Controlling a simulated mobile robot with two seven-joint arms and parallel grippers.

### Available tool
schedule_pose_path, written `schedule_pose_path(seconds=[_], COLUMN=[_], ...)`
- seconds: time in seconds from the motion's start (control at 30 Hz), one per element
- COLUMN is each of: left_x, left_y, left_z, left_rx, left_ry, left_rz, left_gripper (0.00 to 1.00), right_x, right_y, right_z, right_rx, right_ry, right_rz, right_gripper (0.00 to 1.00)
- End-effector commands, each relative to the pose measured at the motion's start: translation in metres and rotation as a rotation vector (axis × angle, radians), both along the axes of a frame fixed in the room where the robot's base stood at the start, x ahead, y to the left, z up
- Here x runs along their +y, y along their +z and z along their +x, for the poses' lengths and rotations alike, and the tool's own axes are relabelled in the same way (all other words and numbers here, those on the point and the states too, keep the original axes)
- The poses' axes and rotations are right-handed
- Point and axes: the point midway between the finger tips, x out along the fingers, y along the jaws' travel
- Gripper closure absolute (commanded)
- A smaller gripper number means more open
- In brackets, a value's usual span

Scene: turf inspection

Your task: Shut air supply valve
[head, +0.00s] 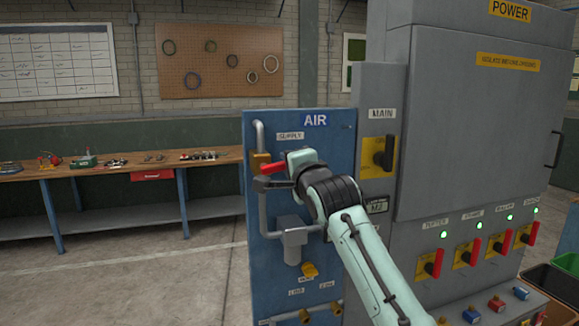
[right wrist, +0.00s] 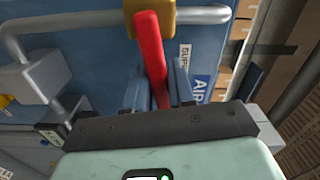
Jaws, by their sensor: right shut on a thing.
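The blue air panel (head: 340,190) carries a pipe with a brass valve body (head: 260,160) under the SUPPLY label (head: 291,135). The valve's red handle (head: 272,168) points right from the body, roughly crosswise to the vertical pipe. In the right wrist view the red handle (right wrist: 150,45) runs from the brass body (right wrist: 152,16) down between my fingers. My right gripper (right wrist: 157,84) is shut on the handle's free end. In the head view my right gripper (head: 268,182) is partly hidden by its own wrist. My left gripper is not in view.
A grey power cabinet (head: 470,130) with a MAIN switch (head: 382,153) and several red-handled switches stands right of the panel. A grey filter unit (head: 292,236) and a yellow knob (head: 309,269) sit below the valve. A workbench (head: 110,174) stands behind at left; the floor before it is clear.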

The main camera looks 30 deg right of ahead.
Motion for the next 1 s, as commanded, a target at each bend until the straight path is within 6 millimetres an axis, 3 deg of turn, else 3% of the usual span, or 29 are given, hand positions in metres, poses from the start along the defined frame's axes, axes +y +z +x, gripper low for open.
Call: schedule_pose_path(seconds=[0.3, 0.87, 0.9, 0.93, 1.0], left_x=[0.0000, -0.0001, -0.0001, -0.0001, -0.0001], left_y=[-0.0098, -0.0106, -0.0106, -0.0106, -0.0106], left_z=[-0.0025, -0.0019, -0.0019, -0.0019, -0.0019], left_rx=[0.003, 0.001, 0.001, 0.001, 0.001], left_ry=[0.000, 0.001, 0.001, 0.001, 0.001], left_rz=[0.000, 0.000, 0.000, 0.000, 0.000], left_gripper=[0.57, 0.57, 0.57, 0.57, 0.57], right_x=[-0.0007, -0.0010, -0.0011, -0.0011, -0.0010], right_y=[-0.0078, -0.0081, -0.0081, -0.0081, -0.0081], right_z=[0.0002, 0.0000, -0.0001, -0.0002, -0.0001], right_rx=[-0.031, -0.038, -0.039, -0.038, -0.037], right_ry=[-0.001, -0.001, -0.001, -0.001, -0.001], right_rz=[0.128, 0.157, 0.156, 0.157, 0.156], right_gripper=[1.00, 1.00, 0.70, 0.60, 0.55])
